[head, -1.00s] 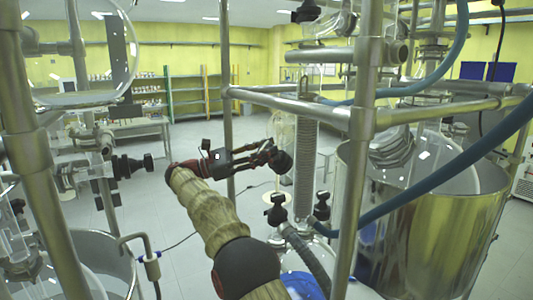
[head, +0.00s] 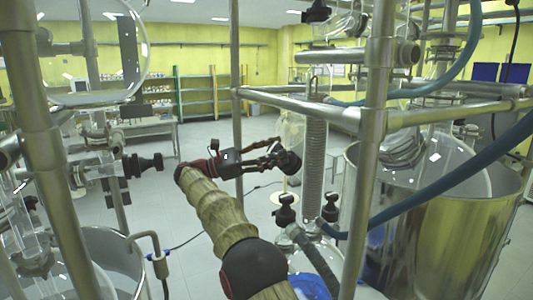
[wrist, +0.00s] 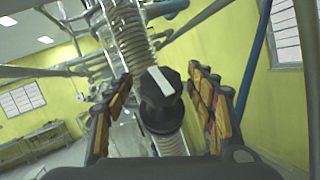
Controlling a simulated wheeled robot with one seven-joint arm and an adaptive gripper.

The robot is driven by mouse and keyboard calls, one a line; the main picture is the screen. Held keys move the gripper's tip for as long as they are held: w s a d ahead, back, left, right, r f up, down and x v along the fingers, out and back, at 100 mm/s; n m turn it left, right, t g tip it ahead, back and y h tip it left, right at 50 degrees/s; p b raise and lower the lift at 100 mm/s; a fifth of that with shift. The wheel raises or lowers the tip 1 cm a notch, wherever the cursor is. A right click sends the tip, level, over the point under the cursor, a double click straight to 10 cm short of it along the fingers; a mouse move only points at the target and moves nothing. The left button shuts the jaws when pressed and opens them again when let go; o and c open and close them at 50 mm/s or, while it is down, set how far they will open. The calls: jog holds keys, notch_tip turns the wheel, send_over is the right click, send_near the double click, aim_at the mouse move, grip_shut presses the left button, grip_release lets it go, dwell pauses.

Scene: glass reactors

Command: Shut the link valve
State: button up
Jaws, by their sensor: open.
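A black valve knob with a white stripe (wrist: 160,98) sits between the two fingers of my gripper (wrist: 163,88) in the wrist view. The stripe runs nearly lengthwise, slightly tilted. Gaps show between the knob and both fingers, which are open with orange-brown pads. In the head view my gripper (head: 276,158) reaches right, its fingers around a dark knob (head: 291,162) in front of the ribbed glass column (head: 314,160). The fingers partly hide that knob. I cannot read a label to confirm that it is the link valve.
Two other black knobs (head: 287,207) (head: 330,205) stand below on the glassware. Another knob (head: 150,162) is at the left. A metal upright (head: 372,150), a crossbar (head: 300,104) and a blue hose (head: 440,180) crowd the right. Open floor lies behind.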

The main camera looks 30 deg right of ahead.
jog(key=shift+w+a+f, duration=0.15)
jog(key=shift+w+a, duration=0.15)
jog(key=shift+a, duration=0.2)
jog(key=shift+w+a+f, duration=0.1)
jog(key=shift+a+f, duration=0.1)
jog(key=shift+a, duration=0.4)
jog(key=shift+v, duration=2.45)
